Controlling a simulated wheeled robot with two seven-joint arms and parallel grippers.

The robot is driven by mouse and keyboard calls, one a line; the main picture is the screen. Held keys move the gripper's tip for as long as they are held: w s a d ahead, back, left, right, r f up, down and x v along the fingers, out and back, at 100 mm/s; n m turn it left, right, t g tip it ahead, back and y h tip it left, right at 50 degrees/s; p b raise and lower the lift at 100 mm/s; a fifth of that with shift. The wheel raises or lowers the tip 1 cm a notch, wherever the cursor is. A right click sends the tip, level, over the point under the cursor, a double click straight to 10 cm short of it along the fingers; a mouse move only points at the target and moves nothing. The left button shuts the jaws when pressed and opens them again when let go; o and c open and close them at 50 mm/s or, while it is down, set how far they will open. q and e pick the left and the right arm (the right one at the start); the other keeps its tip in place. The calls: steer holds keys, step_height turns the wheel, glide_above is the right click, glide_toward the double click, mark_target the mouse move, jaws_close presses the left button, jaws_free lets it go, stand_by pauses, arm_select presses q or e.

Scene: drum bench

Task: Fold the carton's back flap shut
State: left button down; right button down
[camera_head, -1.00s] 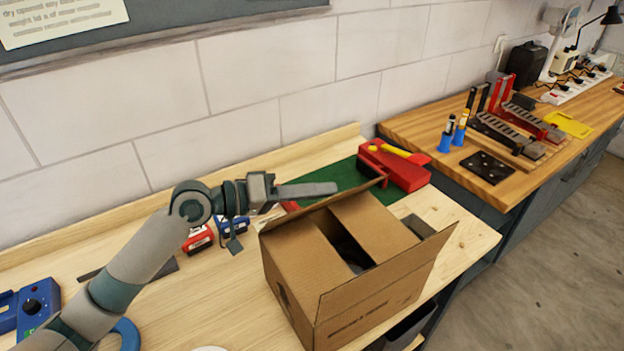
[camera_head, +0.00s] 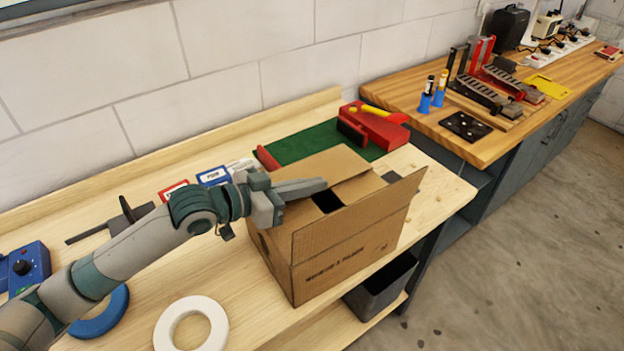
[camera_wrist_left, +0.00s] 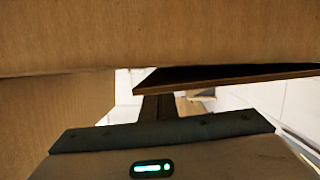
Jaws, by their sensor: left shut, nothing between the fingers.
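The brown carton (camera_head: 345,255) stands on the light wooden bench. Its front flap (camera_head: 365,215) stands up and leans outward. Its back flap (camera_head: 325,165) tilts inward over the opening, not flat. A side flap (camera_head: 365,187) lies folded in at the right, and a dark gap shows beside it. My left gripper (camera_head: 316,185) is shut and empty, reaching over the carton from the left, in front of the back flap; whether it touches is unclear. In the left wrist view cardboard (camera_wrist_left: 150,35) fills the top, above my dark fingers (camera_wrist_left: 160,108). My right gripper is not in view.
A white ring (camera_head: 165,325), blue ring (camera_head: 103,315) and blue box (camera_head: 25,268) are at the left. A dark bin (camera_head: 380,287) sits below the bench's front edge.

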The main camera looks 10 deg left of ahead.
arm_select(q)
steer(key=shift+f, duration=0.35)
steer(key=shift+s+f, duration=0.1)
steer(key=shift+f, duration=0.05)
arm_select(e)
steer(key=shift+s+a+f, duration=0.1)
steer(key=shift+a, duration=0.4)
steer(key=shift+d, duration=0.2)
